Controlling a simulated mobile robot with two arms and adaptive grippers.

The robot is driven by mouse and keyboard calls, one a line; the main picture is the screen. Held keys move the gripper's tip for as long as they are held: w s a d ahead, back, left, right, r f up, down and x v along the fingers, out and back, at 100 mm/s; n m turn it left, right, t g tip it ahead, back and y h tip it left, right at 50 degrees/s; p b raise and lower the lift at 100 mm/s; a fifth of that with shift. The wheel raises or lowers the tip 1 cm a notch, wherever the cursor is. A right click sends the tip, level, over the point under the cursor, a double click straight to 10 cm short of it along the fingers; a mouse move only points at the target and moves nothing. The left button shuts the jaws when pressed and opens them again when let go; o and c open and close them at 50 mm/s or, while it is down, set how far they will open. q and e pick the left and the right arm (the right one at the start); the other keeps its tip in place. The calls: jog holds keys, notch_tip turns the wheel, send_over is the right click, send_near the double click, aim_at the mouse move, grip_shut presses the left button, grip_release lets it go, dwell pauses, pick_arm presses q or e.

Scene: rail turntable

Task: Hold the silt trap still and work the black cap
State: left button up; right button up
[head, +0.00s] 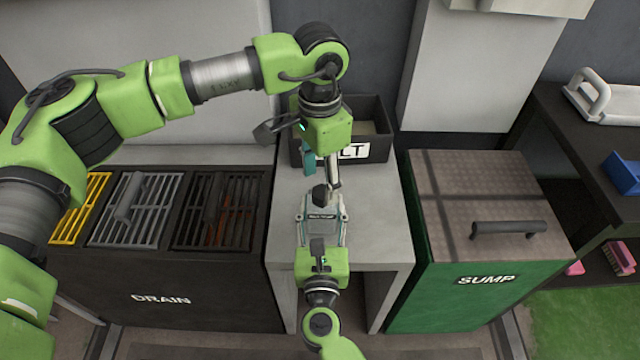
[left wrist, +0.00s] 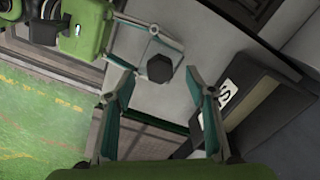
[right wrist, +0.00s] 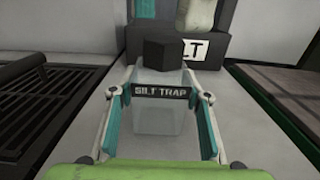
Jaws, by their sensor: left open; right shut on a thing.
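The silt trap (head: 323,232) is a pale, clear box with a dark label, standing on the grey bench. The right wrist view shows its clear body (right wrist: 158,122) and label. The black cap (head: 320,194), a faceted knob, is on its top; it also shows in the left wrist view (left wrist: 160,68). My right gripper (right wrist: 160,94) is shut on the silt trap, one finger on each side. My left gripper (left wrist: 158,92) is open and empty, above and behind the trap. The cap lies ahead of its fingertips, apart from them.
A dark bin (head: 376,112) with a partly hidden "LT" label stands behind the trap. The black DRAIN unit (head: 160,298) with grates is left. The green SUMP box (head: 440,300) with a handled lid is right. A dark shelf (head: 560,110) holds brushes and a blue bin.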

aim_at(322, 193)
pick_arm(q)
jog(key=shift+r, duration=0.35)
jog(key=n, duration=0.5)
jog(key=shift+s+d+n, duration=0.1)
jog(key=shift+n, duration=0.2)
jog(key=n, duration=0.6)
jog(key=shift+d, duration=0.1)
jog(key=shift+f, duration=0.2)
jog(key=shift+f, duration=1.85)
jog(key=c, duration=1.4)
